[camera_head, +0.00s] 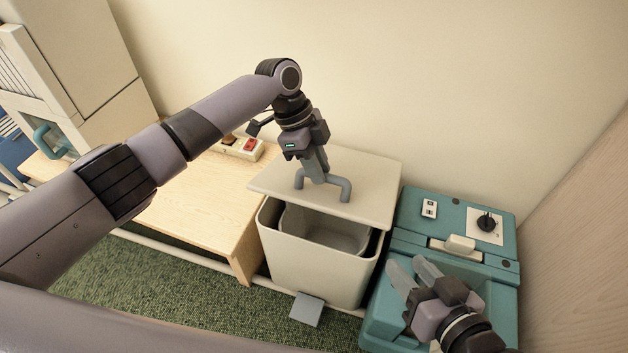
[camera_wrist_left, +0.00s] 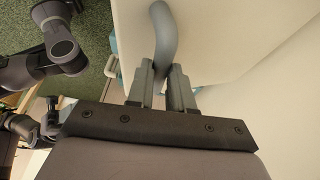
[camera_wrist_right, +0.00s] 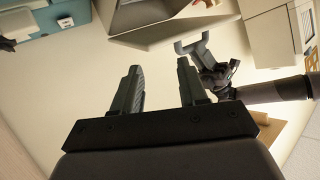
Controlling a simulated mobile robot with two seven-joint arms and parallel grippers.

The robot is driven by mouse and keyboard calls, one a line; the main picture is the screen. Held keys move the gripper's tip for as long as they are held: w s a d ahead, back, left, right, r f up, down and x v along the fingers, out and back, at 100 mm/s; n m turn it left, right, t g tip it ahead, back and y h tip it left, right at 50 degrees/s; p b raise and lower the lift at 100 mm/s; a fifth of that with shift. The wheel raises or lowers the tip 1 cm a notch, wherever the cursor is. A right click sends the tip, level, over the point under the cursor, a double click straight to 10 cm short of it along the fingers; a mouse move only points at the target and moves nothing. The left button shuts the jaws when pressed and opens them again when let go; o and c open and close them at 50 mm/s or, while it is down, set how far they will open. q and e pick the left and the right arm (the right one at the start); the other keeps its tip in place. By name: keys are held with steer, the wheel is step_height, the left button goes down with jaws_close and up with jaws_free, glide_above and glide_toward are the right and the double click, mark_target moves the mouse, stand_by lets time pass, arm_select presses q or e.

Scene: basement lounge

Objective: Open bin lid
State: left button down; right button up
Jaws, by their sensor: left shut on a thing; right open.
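The cream bin (camera_head: 318,270) stands on the floor between a wooden table and a teal unit. Its flat lid (camera_head: 375,175) sits back from the front rim, leaving a gap through which a grey inner bucket (camera_head: 318,230) shows. The lid has a grey bar handle (camera_head: 345,188). My left gripper (camera_head: 316,172) is shut on the handle; the left wrist view shows the handle (camera_wrist_left: 164,35) between the fingers (camera_wrist_left: 164,75). My right gripper (camera_head: 408,266) is open and empty, above the teal unit right of the bin; its spread fingers (camera_wrist_right: 160,75) show in the right wrist view.
The teal unit (camera_head: 412,234) stands close against the bin's right side. The light wooden table (camera_head: 195,205) is on the left, with a power strip (camera_head: 240,147) at its back. A grey pedal (camera_head: 306,309) sticks out at the bin's foot. Green carpet (camera_head: 175,285) is clear in front.

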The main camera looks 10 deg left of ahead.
arm_select(q)
steer(key=w+r+b, duration=0.2)
steer(key=w+r, duration=0.2)
steer(key=shift+w+d+r, duration=0.3)
steer(key=shift+w+d, duration=0.05)
steer(key=shift+d, duration=0.05)
arm_select(e)
steer(key=shift+w+a+y, duration=0.1)
steer(key=shift+a+y, duration=0.4)
steer(key=shift+a, duration=0.35)
steer(key=shift+w, duration=0.1)
arm_select(q)
steer(key=c, duration=1.2)
jaws_free()
steer(key=shift+o, duration=0.9)
steer(key=shift+w+d+f, duration=0.1)
steer(key=shift+w+f, duration=0.05)
steer(key=shift+w, duration=0.05)
steer(key=s+p+v, duration=0.1)
steer(key=p+v, duration=0.1)
steer(key=v, duration=0.5)
steer(key=shift+w+r, duration=0.25)
steer(key=shift+w, duration=0.15)
arm_select(e)
steer(key=shift+s+d+h, duration=0.25)
steer(key=shift+d+h, duration=0.35)
steer(key=shift+d, duration=0.45)
